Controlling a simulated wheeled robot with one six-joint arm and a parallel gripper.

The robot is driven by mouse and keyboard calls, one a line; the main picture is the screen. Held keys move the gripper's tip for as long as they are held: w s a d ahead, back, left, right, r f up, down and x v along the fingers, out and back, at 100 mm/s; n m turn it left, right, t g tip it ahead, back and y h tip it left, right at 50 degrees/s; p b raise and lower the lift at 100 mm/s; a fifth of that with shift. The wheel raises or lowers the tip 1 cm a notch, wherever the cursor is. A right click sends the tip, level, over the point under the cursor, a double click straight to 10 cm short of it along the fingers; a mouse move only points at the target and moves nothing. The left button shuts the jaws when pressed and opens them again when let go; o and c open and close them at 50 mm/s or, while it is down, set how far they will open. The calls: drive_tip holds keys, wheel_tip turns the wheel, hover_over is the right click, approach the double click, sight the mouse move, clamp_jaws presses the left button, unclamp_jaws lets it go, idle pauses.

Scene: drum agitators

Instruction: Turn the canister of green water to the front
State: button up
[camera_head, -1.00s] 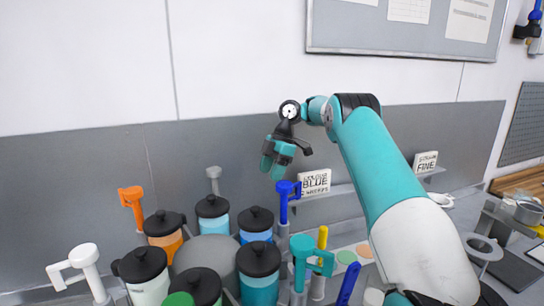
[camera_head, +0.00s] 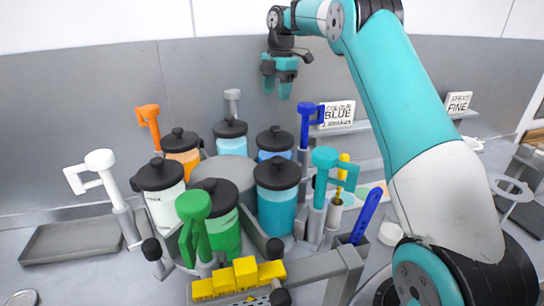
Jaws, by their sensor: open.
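The canister of green water (camera_head: 225,236) has a black lid and stands at the near side of a grey round carousel (camera_head: 222,171), partly behind a green handle (camera_head: 195,218). Around the carousel stand a teal canister (camera_head: 277,207), a white one (camera_head: 162,205), an orange one (camera_head: 186,160), a light blue one (camera_head: 231,143) and a blue one (camera_head: 275,150), all black-lidded. My gripper (camera_head: 278,88) is open and empty, pointing down. It appears above and behind the canisters, apart from them.
Colored handles on posts ring the carousel: white (camera_head: 100,165), orange (camera_head: 149,118), blue (camera_head: 308,115) and teal (camera_head: 330,170). Yellow blocks (camera_head: 240,278) sit at the front. A sign reading blue (camera_head: 339,113) stands behind. A grey tray (camera_head: 73,241) lies left.

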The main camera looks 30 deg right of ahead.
drive_tip(key=s+a+n+b, duration=0.2)
drive_tip(key=a+b, duration=0.1)
drive_tip(key=shift+h, duration=0.4)
drive_tip(key=f+p, duration=0.4)
drive_tip(key=f, duration=1.2)
drive_tip(key=shift+a+f, duration=0.15)
drive_tip(key=shift+a, duration=0.05)
drive_tip(key=shift+c, duration=0.2)
